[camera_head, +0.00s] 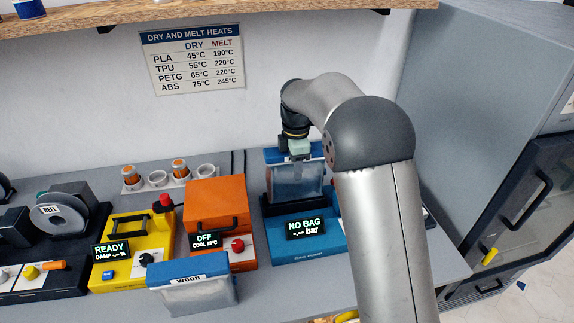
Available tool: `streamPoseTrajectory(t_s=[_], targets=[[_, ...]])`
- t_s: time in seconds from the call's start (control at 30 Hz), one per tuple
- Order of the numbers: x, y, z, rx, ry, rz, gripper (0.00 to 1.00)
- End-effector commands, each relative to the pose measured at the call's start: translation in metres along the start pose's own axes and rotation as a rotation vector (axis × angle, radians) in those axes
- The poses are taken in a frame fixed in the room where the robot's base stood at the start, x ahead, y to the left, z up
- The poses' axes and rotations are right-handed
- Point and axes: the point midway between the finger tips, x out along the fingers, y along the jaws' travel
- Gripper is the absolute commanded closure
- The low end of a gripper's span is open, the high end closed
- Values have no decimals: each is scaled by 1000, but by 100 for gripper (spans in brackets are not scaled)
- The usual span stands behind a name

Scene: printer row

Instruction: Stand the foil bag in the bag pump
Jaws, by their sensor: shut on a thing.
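The foil bag (296,184) is grey with a blue top band. It hangs upright over the blue bag pump (291,250), at the pump's dark slot. My gripper (299,157) comes down from above and is shut on the bag's blue top. The bag's lower edge meets the dark slot in the picture; I cannot tell whether it is inside or just behind or above it. The pump's display reads "NO BAG" and "-.-- bar". My arm hides the pump's right side.
A second bag (195,292), marked "WOOD", stands in front of the orange box (215,207), whose display reads "OFF". A yellow unit (128,265) reads "READY". Spools (58,215) stand at left. Small cups (158,179) sit in a rack behind. A grey cabinet (490,120) is at right.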

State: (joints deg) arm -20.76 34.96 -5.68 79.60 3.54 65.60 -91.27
Motion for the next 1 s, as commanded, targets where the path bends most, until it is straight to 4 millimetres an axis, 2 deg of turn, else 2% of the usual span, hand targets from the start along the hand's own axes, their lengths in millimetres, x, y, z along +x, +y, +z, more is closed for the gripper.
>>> streamPoseTrajectory(t_s=[0.5, 0.97, 1.0], targets=[[39, 0, -1, -1, 0, 0, 76], [45, 0, -1, -1, 0, 1, 76], [45, 0, -1, -1, 0, 1, 47]])
